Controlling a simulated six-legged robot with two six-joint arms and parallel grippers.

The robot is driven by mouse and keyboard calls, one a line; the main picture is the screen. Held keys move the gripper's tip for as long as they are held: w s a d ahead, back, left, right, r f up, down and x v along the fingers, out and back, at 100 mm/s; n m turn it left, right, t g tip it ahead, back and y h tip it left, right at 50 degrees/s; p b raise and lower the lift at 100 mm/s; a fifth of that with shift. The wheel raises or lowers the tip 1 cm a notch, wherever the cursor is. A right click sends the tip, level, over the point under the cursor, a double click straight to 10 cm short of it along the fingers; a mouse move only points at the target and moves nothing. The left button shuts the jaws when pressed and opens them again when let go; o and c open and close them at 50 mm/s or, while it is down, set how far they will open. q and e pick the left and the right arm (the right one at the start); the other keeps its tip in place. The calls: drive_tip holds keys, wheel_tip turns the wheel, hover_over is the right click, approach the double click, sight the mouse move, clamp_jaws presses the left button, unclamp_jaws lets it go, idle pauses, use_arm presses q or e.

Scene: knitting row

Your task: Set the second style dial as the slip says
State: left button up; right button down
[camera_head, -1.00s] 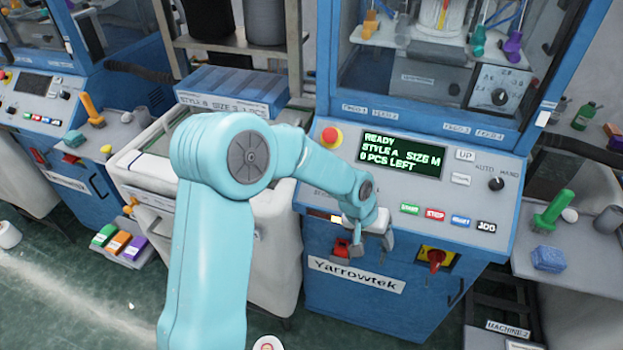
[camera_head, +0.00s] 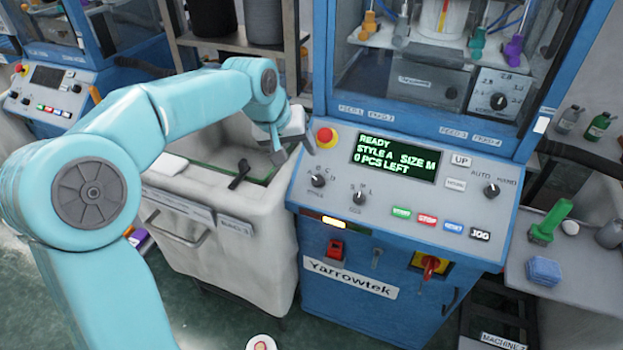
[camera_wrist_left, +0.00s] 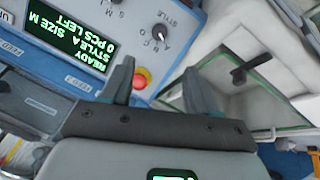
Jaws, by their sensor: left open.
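The second machine's style dial (camera_head: 318,180) is a dark knob at the left of the sloped panel, with letters around it. It also shows in the left wrist view (camera_wrist_left: 160,33); I cannot tell its pointer setting surely. The screen (camera_head: 396,158) reads READY, STYLE A, SIZE M, 0 PCS LEFT. My left gripper (camera_head: 291,149) is open and empty, above and left of the dial, apart from it. Its fingers (camera_wrist_left: 160,88) point toward the panel edge and bin in the wrist view. No legible slip shows now. My right gripper is out of view.
A red stop button (camera_head: 326,136) stands close to my left gripper. The size dial (camera_head: 359,198) is right of the style dial, and the mode knob (camera_head: 492,190) farther right. A white bin (camera_head: 270,222) holding a dark object (camera_head: 240,174) stands left of the machine.

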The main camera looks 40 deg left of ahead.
sight(316, 180)
use_arm(q)
drive_tip(key=p+x, duration=0.1)
drive_tip(key=x, duration=1.3)
drive_tip(key=shift+d+f+p, duration=0.15)
drive_tip(key=shift+f+p, duration=0.2)
drive_tip(key=shift+w+f, duration=0.4)
drive_tip(key=shift+f, duration=0.15)
drive_tip(key=shift+s, duration=0.1)
drive_tip(key=shift+r, duration=0.1)
drive_tip(key=shift+c, duration=0.3)
drive_tip(key=c, duration=1)
